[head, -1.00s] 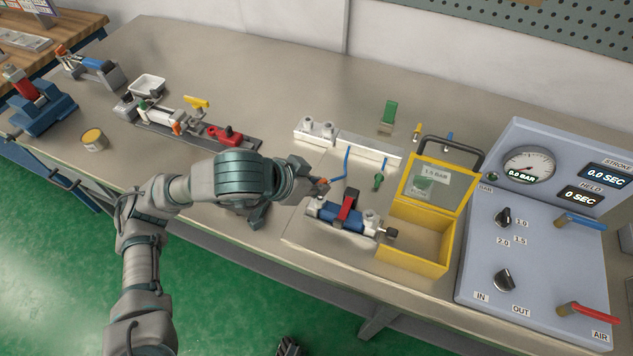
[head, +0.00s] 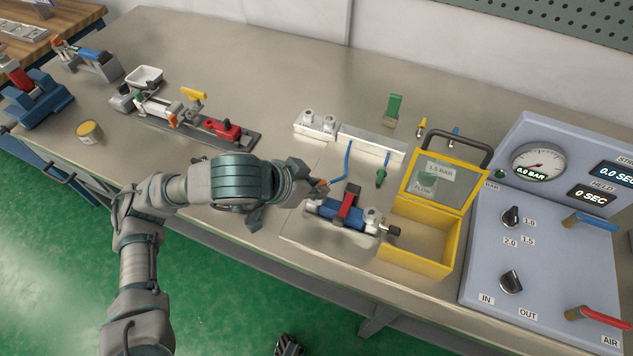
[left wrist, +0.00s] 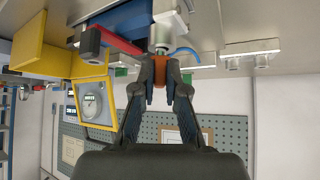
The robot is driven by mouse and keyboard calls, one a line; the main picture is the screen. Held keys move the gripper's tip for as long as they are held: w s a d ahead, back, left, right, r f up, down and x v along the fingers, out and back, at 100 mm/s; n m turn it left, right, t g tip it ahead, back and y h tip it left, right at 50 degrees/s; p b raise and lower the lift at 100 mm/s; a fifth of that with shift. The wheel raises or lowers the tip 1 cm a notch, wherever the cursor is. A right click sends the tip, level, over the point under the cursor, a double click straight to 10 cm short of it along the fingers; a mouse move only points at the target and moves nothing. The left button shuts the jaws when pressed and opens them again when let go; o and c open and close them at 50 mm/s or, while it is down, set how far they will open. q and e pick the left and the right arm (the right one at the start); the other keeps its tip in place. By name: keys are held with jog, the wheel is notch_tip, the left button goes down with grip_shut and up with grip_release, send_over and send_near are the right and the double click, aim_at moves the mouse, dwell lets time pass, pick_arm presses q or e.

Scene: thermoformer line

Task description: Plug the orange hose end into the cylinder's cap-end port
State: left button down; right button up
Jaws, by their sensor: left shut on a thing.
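The blue cylinder (head: 340,213) lies under a red clamp (head: 350,202) on a plate, its rod end to the right. My left gripper (head: 312,188) is at its left, cap end. In the left wrist view my left gripper (left wrist: 160,75) is shut on the orange hose end (left wrist: 160,64). The orange end is in line with a silver fitting (left wrist: 160,38) by the cylinder's grey end block; I cannot tell whether it is seated. A blue hose (head: 347,163) runs from it to the white manifold. A dark part at the bottom edge may be my right gripper (head: 289,346).
A yellow open box (head: 415,245) stands right of the cylinder. A grey control panel (head: 540,240) with gauge and knobs is farther right. A green plug (head: 381,177) hangs on another hose. A white manifold (head: 372,144) is behind.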

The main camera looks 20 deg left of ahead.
pick_arm(q)
jog(key=shift+f, duration=0.35)
jog(key=c, duration=1.1)
grip_release()
jog(key=shift+r, duration=0.1)
jog(key=shift+c, duration=0.2)
jog(key=v, duration=1.2)
